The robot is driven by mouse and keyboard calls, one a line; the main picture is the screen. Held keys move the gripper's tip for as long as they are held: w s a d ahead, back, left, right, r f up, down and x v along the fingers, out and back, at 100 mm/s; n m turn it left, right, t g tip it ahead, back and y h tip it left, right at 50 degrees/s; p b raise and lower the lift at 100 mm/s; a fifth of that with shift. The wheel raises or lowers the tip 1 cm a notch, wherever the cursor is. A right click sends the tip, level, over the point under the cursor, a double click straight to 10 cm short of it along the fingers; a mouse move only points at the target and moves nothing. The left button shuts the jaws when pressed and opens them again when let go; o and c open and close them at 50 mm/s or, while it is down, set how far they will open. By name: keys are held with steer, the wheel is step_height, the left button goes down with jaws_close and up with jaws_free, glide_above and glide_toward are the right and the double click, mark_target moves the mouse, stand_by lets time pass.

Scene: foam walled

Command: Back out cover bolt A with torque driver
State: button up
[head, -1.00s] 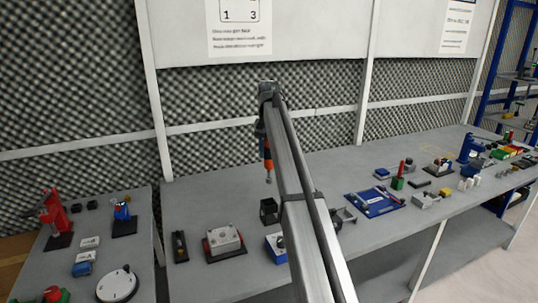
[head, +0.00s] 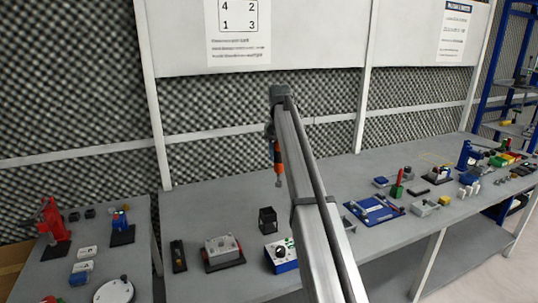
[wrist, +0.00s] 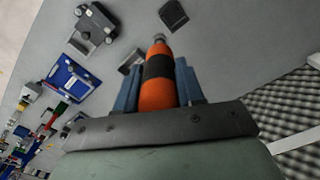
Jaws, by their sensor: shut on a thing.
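The torque driver has an orange handle with a black band (wrist: 157,85) and shows in the head view (head: 277,158), with its grey tip pointing down. My gripper (wrist: 158,88) has its blue fingers shut on the handle. In the head view my gripper (head: 271,132) holds the driver above the bench, apart from everything on it. A grey block with small raised fittings on a black base (head: 222,252) stands at the left of the main bench. It may carry the cover bolts, but no label for bolt A can be read.
A black open holder (head: 267,219) and a blue-and-white box (head: 281,254) stand near the block. A blue tray with tools (head: 374,209) lies right of my arm. A foam wall and white rails stand behind the bench. Bare bench lies between the block and the wall.

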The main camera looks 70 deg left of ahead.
steer(key=w+d+f, duration=0.3)
steer(key=w+d, duration=0.4)
steer(key=d, duration=0.1)
steer(key=w+d+f, duration=0.4)
steer(key=w+d, duration=0.3)
steer(key=d, duration=0.1)
steer(key=shift+w+f, duration=0.3)
steer(key=shift+w, duration=0.1)
steer(key=shift+d, duration=0.1)
steer(key=shift+f, duration=0.1)
steer(key=shift+f, duration=3.4)
